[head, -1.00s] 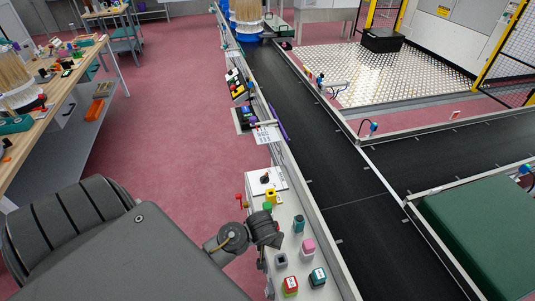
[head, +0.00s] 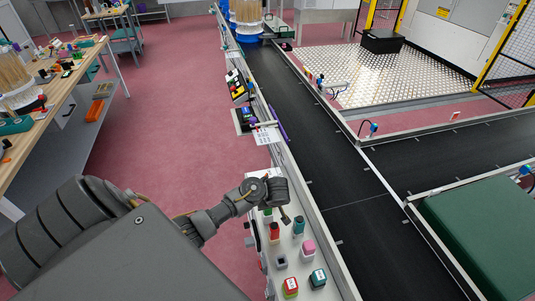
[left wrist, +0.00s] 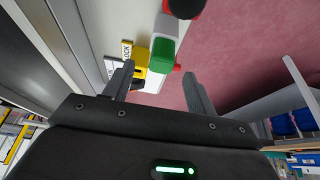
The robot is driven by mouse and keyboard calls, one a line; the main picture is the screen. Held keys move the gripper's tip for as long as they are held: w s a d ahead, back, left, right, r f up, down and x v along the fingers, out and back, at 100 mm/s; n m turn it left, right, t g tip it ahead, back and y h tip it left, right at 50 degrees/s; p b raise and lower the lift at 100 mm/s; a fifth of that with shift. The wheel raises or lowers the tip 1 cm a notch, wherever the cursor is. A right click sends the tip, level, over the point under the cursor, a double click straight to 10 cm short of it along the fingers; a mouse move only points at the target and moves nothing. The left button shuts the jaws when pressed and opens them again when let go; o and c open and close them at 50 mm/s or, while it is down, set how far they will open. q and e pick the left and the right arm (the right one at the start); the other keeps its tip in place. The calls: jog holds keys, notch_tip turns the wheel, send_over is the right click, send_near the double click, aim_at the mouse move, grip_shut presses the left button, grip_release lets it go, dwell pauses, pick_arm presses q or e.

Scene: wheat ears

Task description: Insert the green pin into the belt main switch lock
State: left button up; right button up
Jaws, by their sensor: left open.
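In the left wrist view, a green and white block-shaped piece (left wrist: 161,50), seemingly the green pin, stands on the pale panel. It also shows as a small green piece (head: 267,213) in the head view, partly behind my gripper. Beside it is a yellow block (left wrist: 140,54) with a label reading LOCK (left wrist: 127,50). My left gripper (left wrist: 159,73) is open, its fingers apart and pointing toward the yellow and green pieces, with nothing visibly gripped. In the head view the left gripper (head: 284,210) is over the far part of the panel and covers most of the switch box. My right gripper is not in view.
The panel holds a red piece (head: 274,231), a teal piece (head: 299,226), a pink piece (head: 308,247), a grey socket (head: 281,260) and others. A black conveyor belt (head: 345,205) runs along its right side. Pink floor (head: 185,130) lies free to the left.

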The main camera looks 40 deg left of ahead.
aim_at(267, 213)
pick_arm(q)
jog(key=shift+a+x, duration=0.1)
jog(key=shift+x, duration=1.55)
jog(key=shift+a+x, duration=0.15)
jog(key=shift+x, duration=1.5)
jog(key=shift+s+r, duration=0.1)
jog(key=shift+r, duration=0.05)
jog(key=shift+c, duration=0.7)
jog(key=c, duration=1)
